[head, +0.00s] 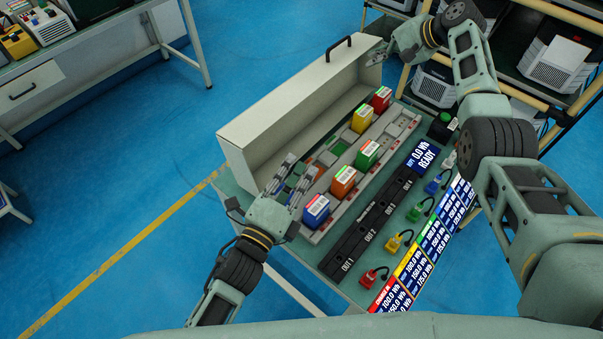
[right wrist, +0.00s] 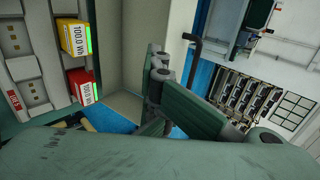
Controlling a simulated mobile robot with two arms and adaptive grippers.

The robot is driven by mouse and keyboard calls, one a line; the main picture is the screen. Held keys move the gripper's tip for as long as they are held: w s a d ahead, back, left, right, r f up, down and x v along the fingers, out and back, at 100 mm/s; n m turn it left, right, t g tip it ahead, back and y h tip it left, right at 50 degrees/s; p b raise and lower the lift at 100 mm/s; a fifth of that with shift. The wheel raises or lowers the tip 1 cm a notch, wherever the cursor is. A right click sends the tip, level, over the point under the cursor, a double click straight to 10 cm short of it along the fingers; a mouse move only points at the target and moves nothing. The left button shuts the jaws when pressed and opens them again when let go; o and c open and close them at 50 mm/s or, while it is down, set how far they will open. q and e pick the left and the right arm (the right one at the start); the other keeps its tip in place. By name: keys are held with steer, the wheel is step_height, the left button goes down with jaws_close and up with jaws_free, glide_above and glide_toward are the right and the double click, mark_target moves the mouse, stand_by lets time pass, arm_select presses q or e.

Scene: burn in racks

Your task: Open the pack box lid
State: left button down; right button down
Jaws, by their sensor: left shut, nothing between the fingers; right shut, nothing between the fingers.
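The pack box lid (head: 290,108) is a long beige cover with a black handle (head: 338,48) on its top edge. It stands raised along the back of the bench, and the cells in front of it are exposed. Its beige inner side also shows in the right wrist view (right wrist: 118,45). My right gripper (head: 377,54) is shut and empty by the lid's far right end; whether it touches is unclear. Its fingers fill the middle of the right wrist view (right wrist: 158,80). My left gripper (head: 298,164) is shut and empty over the near left end of the cell tray.
Blue, orange, green, yellow and red cells (head: 316,211) stand in grey slots. A black output strip (head: 372,232), colored plugs (head: 394,242) and a READY display (head: 424,157) lie in front. A shelf rack (head: 565,60) stands at the right. Blue floor is free at the left.

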steer(key=shift+a, duration=0.1)
stand_by(0.3)
steer(key=c, duration=2.5)
jaws_free()
steer(key=o, duration=0.7)
steer(key=shift+c, duration=0.2)
